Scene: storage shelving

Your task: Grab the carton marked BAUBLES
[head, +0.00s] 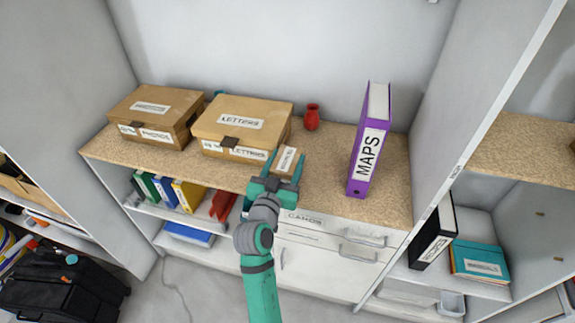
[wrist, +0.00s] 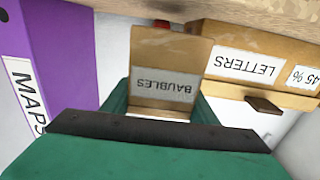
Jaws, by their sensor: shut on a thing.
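The BAUBLES carton (wrist: 165,75) is a small brown box with a white label, upside down in the wrist view. It sits between the two green fingers of my gripper (wrist: 160,108). In the head view the carton (head: 285,160) stands at the front of the wooden counter, just right of the LETTERS box. My gripper (head: 283,166) is shut on the carton, one finger on each side. I cannot tell whether the carton is touching the counter.
The LETTERS box (head: 240,123) stands close on the left, with the PHOTOS box (head: 155,115) beyond it. A red vase (head: 312,117) is behind. The purple MAPS binder (head: 370,145) stands to the right. The counter (head: 325,180) is clear between carton and binder.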

